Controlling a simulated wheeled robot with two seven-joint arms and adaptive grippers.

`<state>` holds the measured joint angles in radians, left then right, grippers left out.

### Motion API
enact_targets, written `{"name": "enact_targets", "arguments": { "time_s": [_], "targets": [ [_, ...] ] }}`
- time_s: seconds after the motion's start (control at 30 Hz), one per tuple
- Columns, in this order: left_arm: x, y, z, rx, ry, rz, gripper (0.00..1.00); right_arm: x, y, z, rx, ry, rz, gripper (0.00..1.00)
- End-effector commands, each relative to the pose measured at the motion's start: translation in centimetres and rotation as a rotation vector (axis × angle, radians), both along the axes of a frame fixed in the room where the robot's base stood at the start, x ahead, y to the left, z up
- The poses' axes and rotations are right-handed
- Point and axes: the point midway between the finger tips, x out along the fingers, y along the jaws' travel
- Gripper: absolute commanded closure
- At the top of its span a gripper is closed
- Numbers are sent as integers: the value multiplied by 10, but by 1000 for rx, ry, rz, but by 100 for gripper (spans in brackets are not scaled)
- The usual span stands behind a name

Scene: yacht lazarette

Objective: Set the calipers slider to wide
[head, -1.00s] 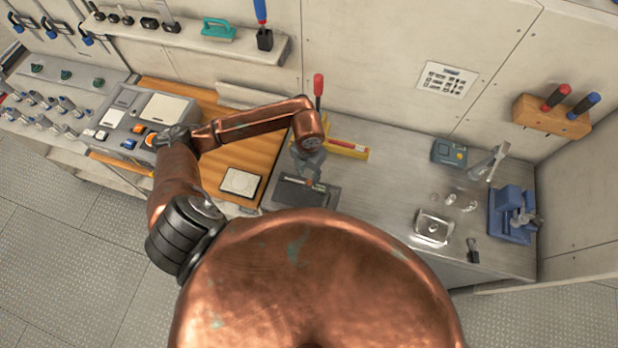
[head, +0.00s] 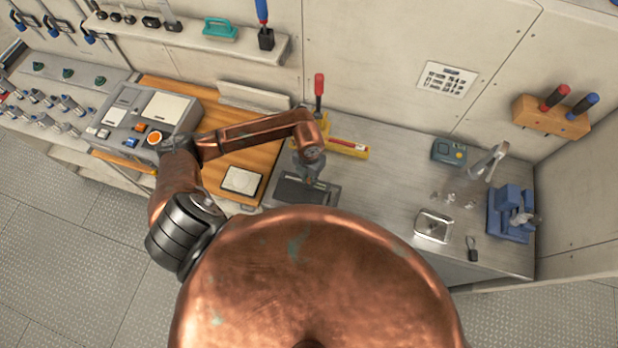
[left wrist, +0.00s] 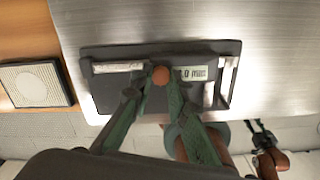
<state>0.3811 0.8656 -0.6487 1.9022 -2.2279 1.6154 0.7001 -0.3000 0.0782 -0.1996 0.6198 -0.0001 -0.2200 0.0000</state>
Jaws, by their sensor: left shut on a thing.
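The calipers (left wrist: 118,67) lie on a dark rectangular base (left wrist: 220,48) on the metal bench. In the left wrist view they show a pale bar, a small display (left wrist: 193,73) with partly readable digits and "mm", and a round orange-red slider knob (left wrist: 160,75). My left gripper (head: 313,182) points down over this base in the head view. In the left wrist view its two green fingers (left wrist: 160,88) close in on the knob and are shut on it. The head view hides most of the calipers behind my gripper.

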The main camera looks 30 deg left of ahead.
Motion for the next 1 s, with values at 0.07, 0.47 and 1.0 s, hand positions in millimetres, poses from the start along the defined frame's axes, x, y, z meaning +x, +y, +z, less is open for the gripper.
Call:
{"name": "enact_targets", "arguments": {
  "time_s": [0.07, 0.47, 1.0],
  "targets": [
    [0, 0, 0, 0, 0, 0, 94, 0, 0, 0, 0, -1, 0, 66],
    [0, 0, 0, 0, 0, 0, 100, 1, -2, 0, -2, -1, 2, 66],
    [-5, 24, 0, 0, -1, 1, 100, 0, -2, -10, -2, 0, 2, 66]
  ]
}}
